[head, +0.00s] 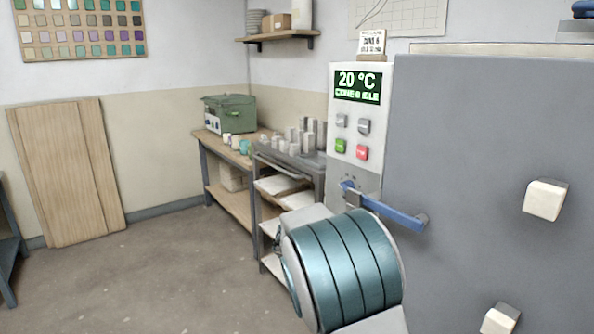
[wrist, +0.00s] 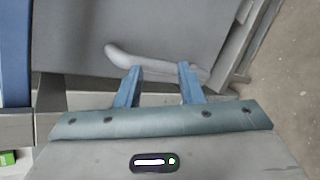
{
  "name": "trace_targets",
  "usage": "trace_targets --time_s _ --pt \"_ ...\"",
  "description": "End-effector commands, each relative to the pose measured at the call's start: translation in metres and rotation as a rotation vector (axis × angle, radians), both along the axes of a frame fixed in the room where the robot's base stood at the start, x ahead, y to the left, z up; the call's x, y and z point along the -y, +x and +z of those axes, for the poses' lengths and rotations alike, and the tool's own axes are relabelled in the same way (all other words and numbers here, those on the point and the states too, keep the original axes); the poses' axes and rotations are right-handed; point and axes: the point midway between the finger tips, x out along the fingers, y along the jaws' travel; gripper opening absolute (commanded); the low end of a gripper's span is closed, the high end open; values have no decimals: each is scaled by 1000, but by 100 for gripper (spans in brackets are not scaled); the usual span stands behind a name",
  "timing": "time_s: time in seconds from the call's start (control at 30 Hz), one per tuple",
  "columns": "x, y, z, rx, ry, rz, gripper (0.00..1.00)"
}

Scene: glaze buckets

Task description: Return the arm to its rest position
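My gripper (wrist: 159,69) shows in the wrist view with its two blue fingers spread apart and nothing seen held between them. A pale grey rounded bar (wrist: 158,58) lies across the view just beyond the fingertips. I cannot tell whether the fingers touch it. In the head view, my teal banded arm fills the lower middle, in front of the control panel's base, and my gripper is hidden there.
A kiln panel (head: 358,120) reads 20 °C. A blue lever (head: 392,210) sticks out close above my arm, beside the large grey door (head: 490,150). A workbench (head: 232,160) and a shelf cart with grey pieces stand behind. The floor (head: 150,275) at left is clear.

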Motion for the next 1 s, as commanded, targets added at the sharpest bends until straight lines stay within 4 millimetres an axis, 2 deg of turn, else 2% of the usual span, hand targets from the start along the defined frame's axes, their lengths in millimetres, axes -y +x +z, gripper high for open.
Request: trace_targets --time_s 0.03,0.17,0.37,0.53,0.7,0.8,1.0 --pt "12 -16 14 5 72 -43 35" --pt "31 -60 28 16 261 -151 35" --pt "40 -132 54 60 549 -312 35" --pt "34 -190 78 121 770 -437 35" --pt "20 -244 100 199 966 -553 35" --pt "10 -270 110 248 1059 -613 35" --pt "-3 -299 117 316 1171 -688 35"
